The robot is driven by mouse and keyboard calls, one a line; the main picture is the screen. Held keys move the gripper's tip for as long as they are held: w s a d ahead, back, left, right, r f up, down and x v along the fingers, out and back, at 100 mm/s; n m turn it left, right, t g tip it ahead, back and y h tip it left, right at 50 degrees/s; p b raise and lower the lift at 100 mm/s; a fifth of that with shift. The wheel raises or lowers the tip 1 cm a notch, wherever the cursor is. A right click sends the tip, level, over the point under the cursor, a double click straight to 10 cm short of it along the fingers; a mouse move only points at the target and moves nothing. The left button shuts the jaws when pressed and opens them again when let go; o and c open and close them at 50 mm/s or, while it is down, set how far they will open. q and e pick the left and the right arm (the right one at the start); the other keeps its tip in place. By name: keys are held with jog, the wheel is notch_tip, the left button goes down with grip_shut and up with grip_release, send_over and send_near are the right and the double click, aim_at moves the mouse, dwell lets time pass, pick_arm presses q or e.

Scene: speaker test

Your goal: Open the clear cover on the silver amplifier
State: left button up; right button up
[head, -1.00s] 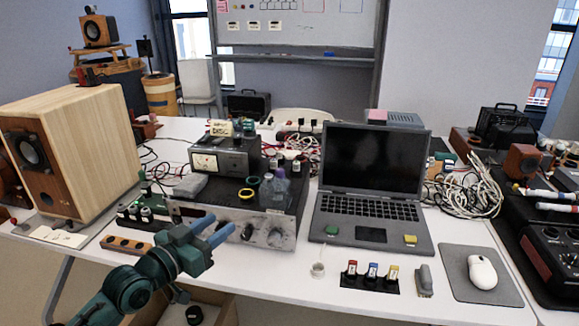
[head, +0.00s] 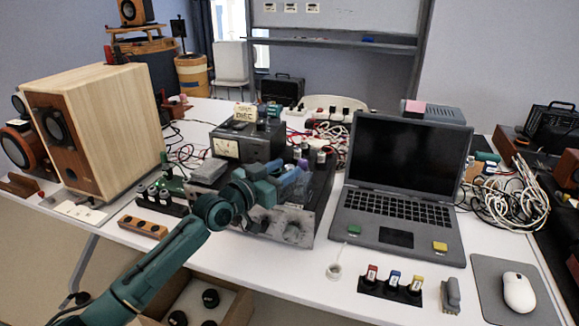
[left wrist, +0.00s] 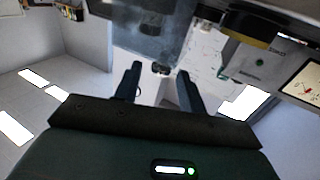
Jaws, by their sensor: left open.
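The silver amplifier (head: 303,238) stands on the table left of the laptop, its knobbed front facing me. My left gripper (head: 284,187) is open, with its blue fingers above the amplifier's front part, hiding some of it. In the left wrist view, a greyish see-through panel (left wrist: 148,38), which looks like the clear cover, lies just beyond the open fingers (left wrist: 160,82). A small dark knob-like part (left wrist: 160,68) shows between the fingertips. Nothing is clearly held, and I cannot tell whether a finger touches the cover. My right gripper is not in view.
A meter box (head: 245,142) stands behind the amplifier. A wooden speaker (head: 125,125) is at left and an open laptop (head: 395,205) at right. An orange block (head: 143,227) lies near the front edge. An open box (head: 235,305) stands below the table.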

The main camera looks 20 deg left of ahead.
pick_arm(q)
jog(key=shift+x, duration=1.3)
jog(key=shift+c, duration=0.4)
grip_shut()
